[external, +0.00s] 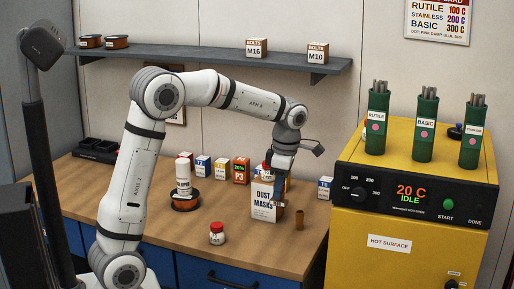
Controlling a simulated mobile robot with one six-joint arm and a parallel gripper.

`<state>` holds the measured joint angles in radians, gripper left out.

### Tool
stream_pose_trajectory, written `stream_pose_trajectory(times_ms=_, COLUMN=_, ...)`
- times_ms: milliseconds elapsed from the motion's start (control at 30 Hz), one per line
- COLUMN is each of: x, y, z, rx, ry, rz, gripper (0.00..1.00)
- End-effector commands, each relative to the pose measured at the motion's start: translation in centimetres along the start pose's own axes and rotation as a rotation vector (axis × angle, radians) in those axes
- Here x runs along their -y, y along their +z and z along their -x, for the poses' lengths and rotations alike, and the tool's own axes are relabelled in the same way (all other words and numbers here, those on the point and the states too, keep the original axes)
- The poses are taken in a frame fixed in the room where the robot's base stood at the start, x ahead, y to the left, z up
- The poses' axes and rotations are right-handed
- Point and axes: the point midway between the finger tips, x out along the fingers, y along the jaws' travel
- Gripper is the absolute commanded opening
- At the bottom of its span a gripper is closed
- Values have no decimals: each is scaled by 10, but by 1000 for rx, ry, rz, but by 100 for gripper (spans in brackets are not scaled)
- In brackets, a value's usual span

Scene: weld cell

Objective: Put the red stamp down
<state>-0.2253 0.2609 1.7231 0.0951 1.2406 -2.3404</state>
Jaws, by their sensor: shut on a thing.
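My gripper (280,190) points down in front of the dust masks box (264,210) on the wooden bench. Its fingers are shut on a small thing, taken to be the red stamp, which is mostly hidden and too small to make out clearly. I cannot tell how far its underside is from the bench.
A white bottle (183,178) and small boxes (203,167) stand behind. The yellow oven (400,235) carries green canisters (424,138). The front bench is mostly clear.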

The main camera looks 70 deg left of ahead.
Motion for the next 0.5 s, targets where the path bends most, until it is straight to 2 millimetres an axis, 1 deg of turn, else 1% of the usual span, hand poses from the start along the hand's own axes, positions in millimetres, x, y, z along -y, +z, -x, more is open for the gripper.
stream_pose_trajectory(times_ms=33, x=0, y=1, z=-13, rx=-3, ry=-2, rz=-1, gripper=5)
stream_pose_trajectory(times_ms=100, x=0, y=3, z=-26, rx=-2, ry=-2, rz=-1, gripper=5)
stream_pose_trajectory(times_ms=267, x=0, y=6, z=-52, rx=-2, ry=-1, rz=-1, gripper=5)
stream_pose_trajectory(times_ms=500, x=0, y=11, z=-96, rx=-2, ry=-1, rz=-1, gripper=5)
